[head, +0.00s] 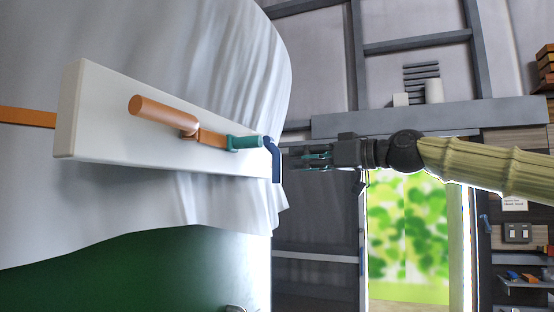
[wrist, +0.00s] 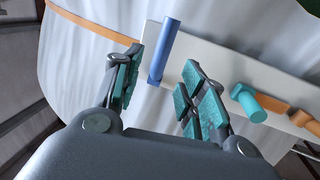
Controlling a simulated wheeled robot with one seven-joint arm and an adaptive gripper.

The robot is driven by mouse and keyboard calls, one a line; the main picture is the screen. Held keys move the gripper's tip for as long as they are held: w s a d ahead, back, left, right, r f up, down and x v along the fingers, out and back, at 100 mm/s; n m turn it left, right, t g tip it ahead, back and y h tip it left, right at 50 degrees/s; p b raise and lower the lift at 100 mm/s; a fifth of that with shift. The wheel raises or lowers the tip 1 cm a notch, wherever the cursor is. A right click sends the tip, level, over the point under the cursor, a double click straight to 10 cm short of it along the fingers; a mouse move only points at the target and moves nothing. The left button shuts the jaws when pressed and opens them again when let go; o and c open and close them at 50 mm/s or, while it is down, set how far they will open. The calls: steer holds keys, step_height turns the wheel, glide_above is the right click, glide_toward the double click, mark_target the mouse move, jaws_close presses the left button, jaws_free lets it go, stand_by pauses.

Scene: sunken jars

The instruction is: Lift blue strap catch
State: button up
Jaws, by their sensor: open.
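The blue strap catch (head: 275,160) is a bent blue piece at the right end of a white board (head: 100,110). In the wrist view the catch (wrist: 164,50) shows as an upright blue bar, in line with the gap between my fingers. My gripper (head: 296,156) is open and empty, just right of the catch in the head view. In the wrist view my gripper (wrist: 163,66) has teal pads on both sides of that gap. I cannot tell whether the fingertips reach past the catch.
A teal peg (head: 245,142) and an orange handle (head: 160,113) sit on the board, left of the catch. An orange strap (head: 25,117) runs round a white cloth (head: 210,50) draped over a green body (head: 150,270). Shelves (head: 525,285) stand far right.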

mark_target(277, 161)
steer(key=p+x, duration=0.2)
steer(key=x, duration=0.6)
steer(key=shift+p, duration=0.35)
jaws_close()
